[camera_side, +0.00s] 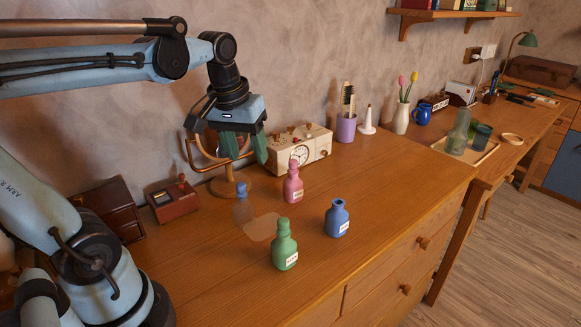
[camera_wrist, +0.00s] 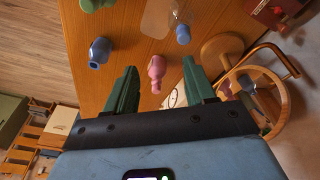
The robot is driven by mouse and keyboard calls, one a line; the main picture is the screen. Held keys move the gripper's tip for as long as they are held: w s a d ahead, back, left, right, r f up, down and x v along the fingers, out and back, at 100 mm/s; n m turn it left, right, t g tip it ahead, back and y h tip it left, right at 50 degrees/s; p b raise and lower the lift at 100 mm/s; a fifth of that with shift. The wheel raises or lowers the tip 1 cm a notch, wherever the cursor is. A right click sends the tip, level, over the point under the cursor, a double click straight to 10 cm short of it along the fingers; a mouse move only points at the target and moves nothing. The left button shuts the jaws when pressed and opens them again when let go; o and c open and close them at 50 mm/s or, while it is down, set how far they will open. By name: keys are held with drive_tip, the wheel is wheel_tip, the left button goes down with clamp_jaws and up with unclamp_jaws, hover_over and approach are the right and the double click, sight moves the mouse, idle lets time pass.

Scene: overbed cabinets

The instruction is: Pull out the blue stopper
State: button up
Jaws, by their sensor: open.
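The blue stopper (camera_side: 241,188) sits in the neck of a clear, greyish bottle (camera_side: 243,211) standing on the wooden desk. In the wrist view the stopper (camera_wrist: 183,31) shows at upper right, beyond and right of the pink bottle. My gripper (camera_side: 246,154) is open and empty, with its green fingers pointing down. In the side view it appears above the stopper and apart from it. In the wrist view the pink bottle (camera_wrist: 156,72) lies between the finger lines, with the stopper off toward the right finger.
A pink bottle (camera_side: 293,186), a blue bottle (camera_side: 337,219) and a green bottle (camera_side: 285,247) stand nearby.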

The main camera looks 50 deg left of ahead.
drive_tip(key=a+r+n+g, duration=0.3)
drive_tip(key=a+n, duration=0.1)
hover_over(241, 184)
drive_tip(key=shift+h, duration=0.3)
drive_tip(key=f, duration=0.7)
drive_tip(key=shift+s+a+f, duration=0.1)
drive_tip(key=shift+s+a, duration=0.1)
drive_tip(key=shift+w+d+f, duration=0.1)
drive_tip(key=shift+f, duration=1.2)
drive_tip(key=shift+w+d+f, duration=0.1)
drive_tip(key=shift+f, duration=1.2)
clamp_jaws()
drive_tip(key=shift+r, duration=0.2)
